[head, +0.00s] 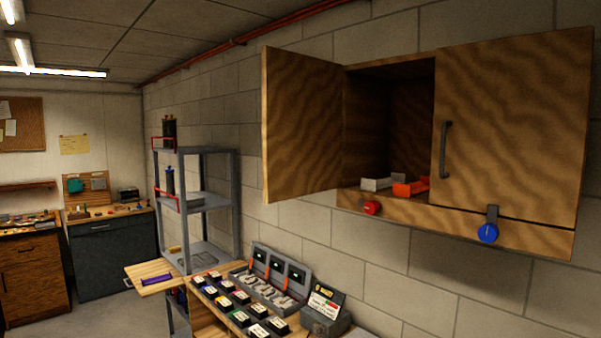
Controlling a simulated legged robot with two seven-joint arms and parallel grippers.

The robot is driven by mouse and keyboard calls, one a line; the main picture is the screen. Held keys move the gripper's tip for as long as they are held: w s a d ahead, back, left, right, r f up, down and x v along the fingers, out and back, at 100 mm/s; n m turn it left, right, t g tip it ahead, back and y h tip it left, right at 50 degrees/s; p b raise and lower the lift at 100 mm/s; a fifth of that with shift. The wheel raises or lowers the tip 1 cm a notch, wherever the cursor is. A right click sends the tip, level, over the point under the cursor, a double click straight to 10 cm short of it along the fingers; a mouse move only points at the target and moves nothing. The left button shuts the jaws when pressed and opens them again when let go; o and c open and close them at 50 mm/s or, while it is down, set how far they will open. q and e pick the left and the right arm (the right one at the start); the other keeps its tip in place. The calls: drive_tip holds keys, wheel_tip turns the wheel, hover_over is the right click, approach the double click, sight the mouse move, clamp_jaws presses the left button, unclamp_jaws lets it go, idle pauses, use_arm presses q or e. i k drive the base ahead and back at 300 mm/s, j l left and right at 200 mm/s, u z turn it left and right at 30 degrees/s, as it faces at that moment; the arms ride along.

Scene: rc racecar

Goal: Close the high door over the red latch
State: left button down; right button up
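A wooden wall cabinet (400,198) hangs high on the block wall at the right. Its left door (302,125) stands open, swung out to the left. A red latch (371,207) sits on the bottom rail below the left opening. The right door (512,130) is shut, has a dark handle (445,150), and a blue latch (488,232) is at its lower edge, turned upright over it. Neither of my grippers shows in the head view.
Inside the cabinet lie an orange-red item (410,188) and a light grey item (376,184). Below stands a bench with a battery display (240,308) and a grey box (325,318). A grey shelf rack (208,205) stands left. Space before the open door looks clear.

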sight(302, 95)
drive_tip(key=i+j+z, duration=0.1)
drive_tip(key=z, duration=0.35)
drive_tip(key=i+j+z, duration=0.1)
drive_tip(key=z, duration=0.3)
drive_tip(key=j+z, duration=0.15)
drive_tip(key=z, duration=0.3)
drive_tip(key=i+j+z, duration=0.2)
drive_tip(key=j+z, duration=0.2)
drive_tip(key=j, duration=1)
drive_tip(key=j+z, duration=0.45)
drive_tip(key=j, duration=1)
